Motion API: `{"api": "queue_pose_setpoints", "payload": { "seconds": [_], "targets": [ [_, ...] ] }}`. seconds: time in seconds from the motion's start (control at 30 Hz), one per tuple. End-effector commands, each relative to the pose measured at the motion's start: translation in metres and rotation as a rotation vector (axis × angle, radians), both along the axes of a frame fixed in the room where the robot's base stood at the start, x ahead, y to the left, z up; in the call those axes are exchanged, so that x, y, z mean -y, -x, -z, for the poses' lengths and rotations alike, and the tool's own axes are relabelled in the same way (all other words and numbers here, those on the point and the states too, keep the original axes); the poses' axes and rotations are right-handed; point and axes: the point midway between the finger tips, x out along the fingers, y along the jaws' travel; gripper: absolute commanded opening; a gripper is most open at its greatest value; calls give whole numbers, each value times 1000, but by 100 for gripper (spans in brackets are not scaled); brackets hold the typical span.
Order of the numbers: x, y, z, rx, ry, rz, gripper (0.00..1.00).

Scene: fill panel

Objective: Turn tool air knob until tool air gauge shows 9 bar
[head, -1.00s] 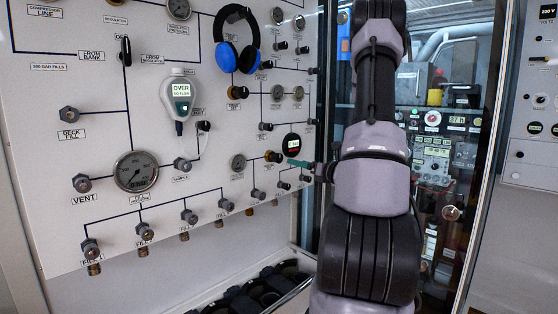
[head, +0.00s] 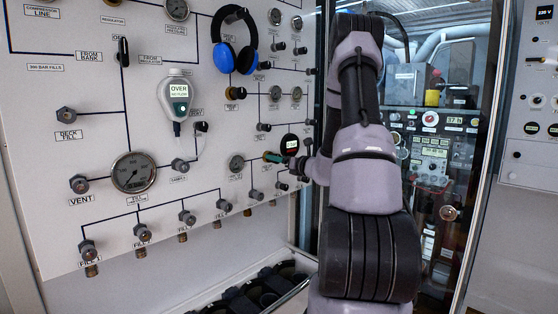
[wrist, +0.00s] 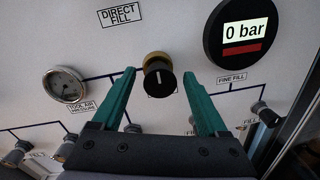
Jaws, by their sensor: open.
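The tool air gauge (wrist: 65,85) is a small round dial labelled "TOOL AIR PRESSURE"; its needle is too small to read. It also shows in the head view (head: 237,163). A black knob with a white line and a brass collar (wrist: 160,78) sits right of it on the same dark line; I cannot read a tool air label on it. My gripper (wrist: 158,76) is open, its green fingers on either side of this knob. Contact cannot be told. In the head view my gripper (head: 273,157) is at the panel and largely hides the knob.
A round black display (wrist: 243,30) reads "0 bar" close to the right finger. A "FINE FILL" knob (wrist: 267,114) is at lower right, and several valve knobs line the panel below. A blue headset (head: 236,45) hangs higher up. A glass door stands right of my arm.

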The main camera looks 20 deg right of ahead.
Motion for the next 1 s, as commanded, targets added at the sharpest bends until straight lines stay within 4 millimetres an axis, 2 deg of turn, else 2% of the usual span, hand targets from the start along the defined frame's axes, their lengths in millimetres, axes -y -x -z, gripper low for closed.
{"api": "queue_pose_setpoints", "payload": {
  "seconds": [0.03,0.07,0.2,0.23,0.27,0.47,0.8,1.0],
  "targets": [
    [0,0,0,0,0,0,76],
    [0,0,0,0,0,0,69],
    [0,0,0,0,0,0,15],
    [0,0,0,0,0,0,4],
    [0,0,0,0,0,0,0],
    [0,0,0,-19,-52,-1,0],
    [1,0,0,-119,-327,0,0],
    [1,0,0,-130,-358,0,0]
  ]
}}
